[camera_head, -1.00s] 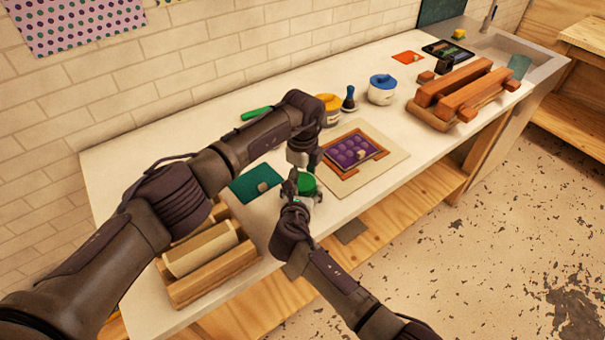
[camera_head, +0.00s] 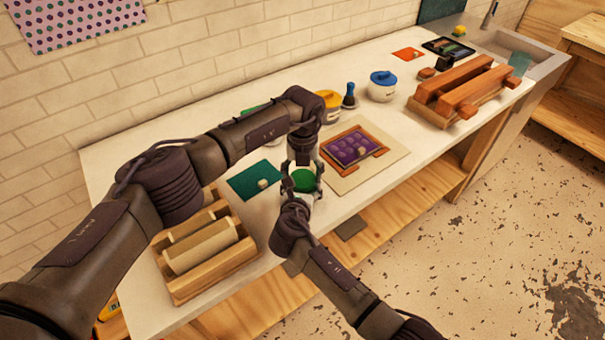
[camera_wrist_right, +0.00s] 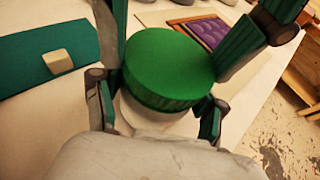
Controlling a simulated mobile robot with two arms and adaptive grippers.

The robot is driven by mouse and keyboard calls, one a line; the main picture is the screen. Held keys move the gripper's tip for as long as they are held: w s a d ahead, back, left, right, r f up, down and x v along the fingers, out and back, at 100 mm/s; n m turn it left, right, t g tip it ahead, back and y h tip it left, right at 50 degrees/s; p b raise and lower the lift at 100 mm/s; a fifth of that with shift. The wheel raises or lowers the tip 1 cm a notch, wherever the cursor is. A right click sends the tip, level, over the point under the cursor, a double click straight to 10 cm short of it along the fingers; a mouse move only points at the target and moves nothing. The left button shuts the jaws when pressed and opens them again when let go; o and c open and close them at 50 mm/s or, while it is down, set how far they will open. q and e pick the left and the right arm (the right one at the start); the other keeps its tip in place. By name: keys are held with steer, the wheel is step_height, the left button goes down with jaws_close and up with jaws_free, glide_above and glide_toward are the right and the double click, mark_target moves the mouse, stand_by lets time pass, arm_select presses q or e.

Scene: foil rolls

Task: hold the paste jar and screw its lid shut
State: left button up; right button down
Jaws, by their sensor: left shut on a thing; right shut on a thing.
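The paste jar is white with a round green lid (camera_head: 304,181) and stands at the front of the bench. In the right wrist view the green lid (camera_wrist_right: 168,60) sits on top of the pale jar (camera_wrist_right: 158,118), whose body is mostly hidden. My left gripper (camera_head: 303,184) reaches down from above, its fingers closed on opposite sides of the lid. My right gripper (camera_head: 302,198) comes from the front and is shut around the jar below the lid. I cannot tell how far the lid is threaded.
A teal mat (camera_head: 254,180) with a small beige block lies left of the jar. A wooden rack (camera_head: 215,262) stands nearer left. A purple tray (camera_head: 352,147) lies to the right; yellow-lidded (camera_head: 328,105) and blue-lidded (camera_head: 382,87) jars stand behind. The bench's front edge is close.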

arm_select(q)
steer(key=m, duration=0.9)
steer(key=shift+m, duration=0.4)
steer(key=m, duration=0.4)
steer(key=shift+m, duration=0.3)
steer(key=m, duration=0.3)
steer(key=o, duration=1.3)
steer(key=shift+r, duration=2.2)
